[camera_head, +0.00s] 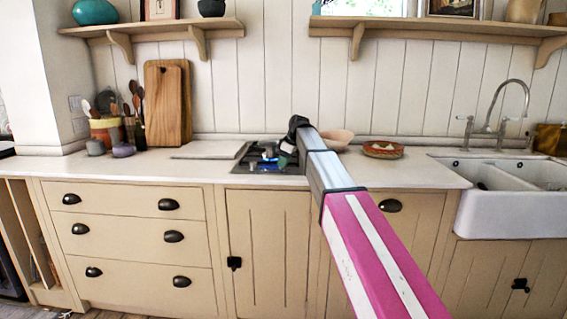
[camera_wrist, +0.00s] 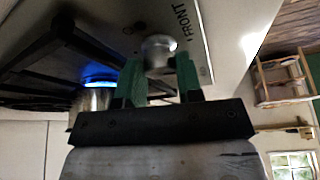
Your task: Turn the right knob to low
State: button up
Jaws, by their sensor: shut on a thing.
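The cooktop (camera_head: 240,167) is set into the counter in the head view, partly hidden behind my arm. In the wrist view, a round silver knob (camera_wrist: 158,48) sits on the cooktop's metal panel (camera_wrist: 205,30) near the printed word FRONT. My gripper (camera_wrist: 159,75) has its green fingers on either side of this knob and is shut on it. A second silver knob-like cylinder (camera_wrist: 90,100) shows to the left, partly hidden by my gripper. A blue flame (camera_wrist: 98,83) burns beside it. The knob's pointer cannot be made out.
Black pan-support bars (camera_wrist: 60,40) stand close to my gripper in the wrist view. In the head view, a pinkish bowl (camera_head: 337,139) and a basket (camera_head: 383,149) stand right of the cooktop. A pale board (camera_head: 205,150) lies to its left. The sink (camera_head: 510,211) is far right.

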jog(key=o, duration=0.9)
jog(key=v, duration=1)
jog(key=shift+d+r, duration=0.1)
jog(key=shift+r, duration=0.3)
jog(key=shift+s, duration=0.15)
